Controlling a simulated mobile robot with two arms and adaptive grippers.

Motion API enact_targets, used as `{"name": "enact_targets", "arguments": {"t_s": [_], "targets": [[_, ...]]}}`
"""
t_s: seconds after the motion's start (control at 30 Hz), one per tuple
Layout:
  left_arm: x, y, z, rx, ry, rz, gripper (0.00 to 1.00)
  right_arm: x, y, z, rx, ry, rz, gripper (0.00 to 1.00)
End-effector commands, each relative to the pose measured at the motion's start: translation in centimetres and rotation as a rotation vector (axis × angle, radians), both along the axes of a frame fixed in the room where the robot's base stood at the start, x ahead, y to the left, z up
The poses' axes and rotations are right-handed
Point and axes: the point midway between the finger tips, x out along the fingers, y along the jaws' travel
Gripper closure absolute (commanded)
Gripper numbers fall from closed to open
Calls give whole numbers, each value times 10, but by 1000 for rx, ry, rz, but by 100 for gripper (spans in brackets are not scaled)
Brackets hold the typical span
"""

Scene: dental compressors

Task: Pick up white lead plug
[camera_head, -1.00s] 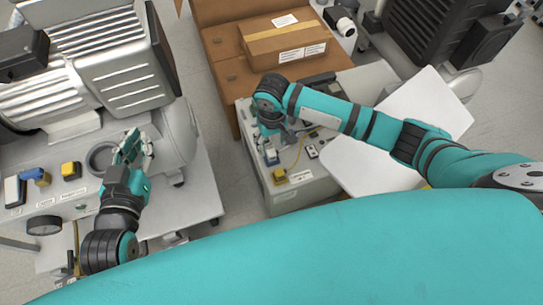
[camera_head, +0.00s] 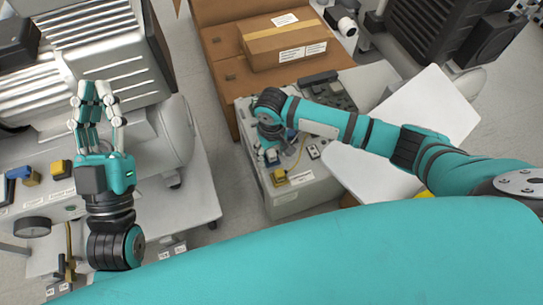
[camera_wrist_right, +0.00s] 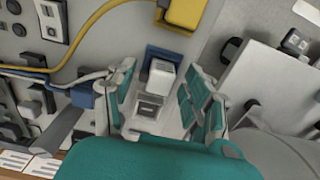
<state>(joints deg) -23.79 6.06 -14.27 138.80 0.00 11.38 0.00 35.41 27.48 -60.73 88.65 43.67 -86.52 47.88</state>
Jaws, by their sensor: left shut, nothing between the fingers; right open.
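A white plug (camera_wrist_right: 160,78) with a blue part (camera_wrist_right: 152,56) behind it shows in the right wrist view, on a grey panel. My right gripper (camera_wrist_right: 162,104) is open, with its teal fingers on either side of the white plug and apart from it. My left gripper (camera_head: 97,98) is shut and empty, raised in front of the compressor at the left.
A yellow plug (camera_wrist_right: 186,12) with a yellow cable (camera_wrist_right: 100,18) is close to the white plug.

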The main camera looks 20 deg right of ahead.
Motion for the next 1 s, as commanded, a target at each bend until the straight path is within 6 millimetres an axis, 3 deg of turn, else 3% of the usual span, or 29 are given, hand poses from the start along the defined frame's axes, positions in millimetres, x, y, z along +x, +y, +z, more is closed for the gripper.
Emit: {"name": "enact_targets", "arguments": {"t_s": [0.33, 0.7, 1.0], "targets": [[-4, 0, 5, -11, -35, -2, 100, 0, 0, -2, 1, -1, 0, 49], [-4, 0, 5, -10, -34, -1, 100, 0, 0, -2, 1, -1, 0, 97], [-3, 0, 5, -8, -29, -1, 100, 0, 0, -1, 1, -1, 0, 97]]}}
